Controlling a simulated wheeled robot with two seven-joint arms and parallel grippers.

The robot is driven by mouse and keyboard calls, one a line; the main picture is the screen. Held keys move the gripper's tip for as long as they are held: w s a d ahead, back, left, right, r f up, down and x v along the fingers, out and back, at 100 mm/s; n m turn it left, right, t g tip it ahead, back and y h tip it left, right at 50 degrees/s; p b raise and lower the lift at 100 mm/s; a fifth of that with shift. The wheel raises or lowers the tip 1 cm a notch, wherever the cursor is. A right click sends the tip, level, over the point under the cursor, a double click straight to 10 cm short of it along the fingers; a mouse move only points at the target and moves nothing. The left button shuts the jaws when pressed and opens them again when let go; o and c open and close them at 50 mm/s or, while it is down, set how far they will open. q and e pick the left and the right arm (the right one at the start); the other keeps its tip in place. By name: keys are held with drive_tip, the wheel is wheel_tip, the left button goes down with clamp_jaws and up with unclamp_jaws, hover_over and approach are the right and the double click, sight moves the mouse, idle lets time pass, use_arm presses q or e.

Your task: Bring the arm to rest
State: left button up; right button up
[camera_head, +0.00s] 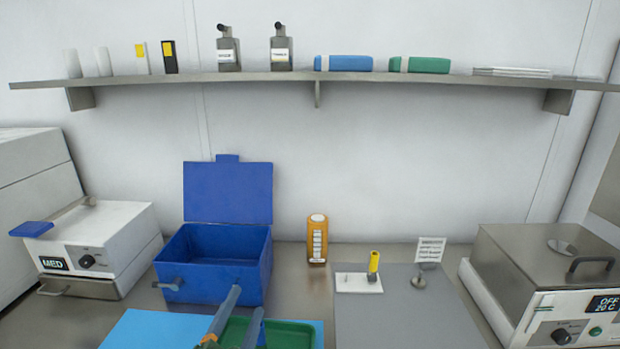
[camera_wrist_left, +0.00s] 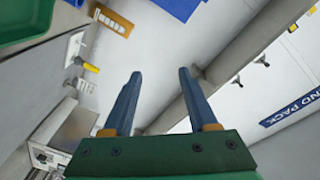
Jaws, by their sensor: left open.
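My left gripper (camera_head: 248,300) rises from the bottom edge of the head view, in front of the blue box. Its two blue-grey fingers are apart with nothing between them. In the left wrist view the left gripper (camera_wrist_left: 158,78) shows from behind, its fingers spread and pointing toward the wall and shelf. My right gripper is not in the head view.
An open blue box (camera_head: 210,255) stands behind my fingers. A green tray (camera_head: 296,332) lies in front. A shelf (camera_head: 300,78) spans the wall.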

use_arm(q)
drive_tip(key=s+a+f+n+g+y, duration=0.1)
drive_tip(key=s+a+f+n+g, duration=0.15)
drive_tip(key=f, duration=0.35)
drive_tip(key=s+a+f+n+g+y, duration=0.1)
drive_tip(key=s+f+n+g, duration=0.25)
drive_tip(key=f, duration=0.35)
drive_tip(key=s+a+f+n+g, duration=0.1)
drive_tip(key=s+f+n+g, duration=0.1)
drive_tip(key=s+f+g, duration=0.45)
drive_tip(key=s+a+f+n+g, duration=0.15)
drive_tip(key=s+f, duration=0.25)
drive_tip(key=s, duration=0.5)
wheel_tip(320, 180, down, 21)
drive_tip(key=s+g+b, duration=0.1)
drive_tip(key=s+b, duration=0.1)
drive_tip(key=b, duration=0.4)
drive_tip(key=s+a+f+g+b, duration=0.1)
drive_tip(key=s+f+b, duration=0.3)
drive_tip(key=s+f, duration=0.9)
wheel_tip(320, 180, down, 3)
drive_tip(key=shift+a+g, duration=0.3)
drive_tip(key=shift+g, duration=0.1)
